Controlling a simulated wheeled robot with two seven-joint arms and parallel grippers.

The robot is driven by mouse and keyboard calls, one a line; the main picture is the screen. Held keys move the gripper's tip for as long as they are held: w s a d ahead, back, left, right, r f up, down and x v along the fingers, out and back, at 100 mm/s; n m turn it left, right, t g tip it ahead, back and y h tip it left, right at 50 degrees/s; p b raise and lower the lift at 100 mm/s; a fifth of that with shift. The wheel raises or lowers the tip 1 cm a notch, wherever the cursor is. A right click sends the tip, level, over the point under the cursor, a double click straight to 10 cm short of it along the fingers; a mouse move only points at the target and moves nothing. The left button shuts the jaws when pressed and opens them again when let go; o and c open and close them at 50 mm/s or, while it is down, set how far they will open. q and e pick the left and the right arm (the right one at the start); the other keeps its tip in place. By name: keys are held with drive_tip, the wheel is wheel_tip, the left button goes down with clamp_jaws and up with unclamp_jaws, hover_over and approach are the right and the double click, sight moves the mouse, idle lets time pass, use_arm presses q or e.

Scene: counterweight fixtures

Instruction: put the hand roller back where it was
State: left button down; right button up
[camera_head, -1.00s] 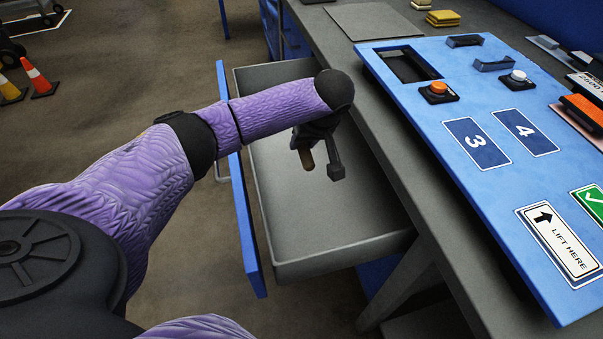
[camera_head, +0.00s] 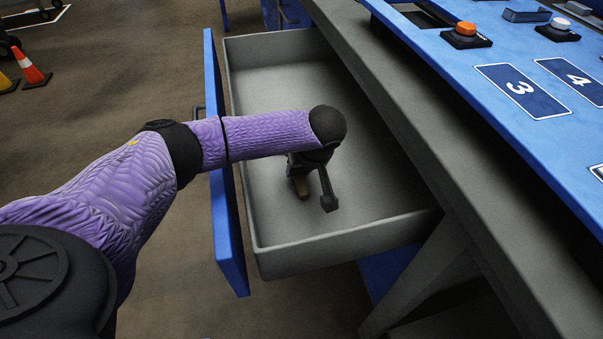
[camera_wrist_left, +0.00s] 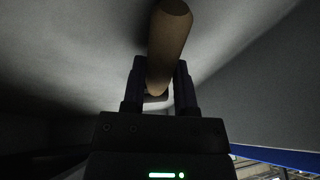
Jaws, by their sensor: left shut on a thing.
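My left gripper (camera_head: 313,180) is shut on the brown wooden handle of the hand roller (camera_head: 302,187) and holds it over the open grey drawer (camera_head: 300,240). In the left wrist view the rounded handle (camera_wrist_left: 168,45) stands up between the two dark fingers of the left gripper (camera_wrist_left: 160,85). The rest of the roller is hidden by my gripper and wrist. I cannot tell whether the roller touches the drawer floor. My right gripper is not in view.
The drawer has a blue front (camera_head: 226,200) and raised grey walls. The grey bench edge (camera_head: 440,165) runs close on its right. A blue panel (camera_head: 470,75) with an orange button (camera_head: 465,30) lies on the bench. The drawer floor around the gripper looks clear.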

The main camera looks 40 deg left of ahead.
use_arm(q)
drive_tip(key=shift+f, duration=0.1)
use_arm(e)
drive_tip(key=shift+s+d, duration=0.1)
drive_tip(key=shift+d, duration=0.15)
use_arm(q)
drive_tip(key=shift+f, duration=0.1)
drive_tip(key=shift+c, duration=2)
unclamp_jaws()
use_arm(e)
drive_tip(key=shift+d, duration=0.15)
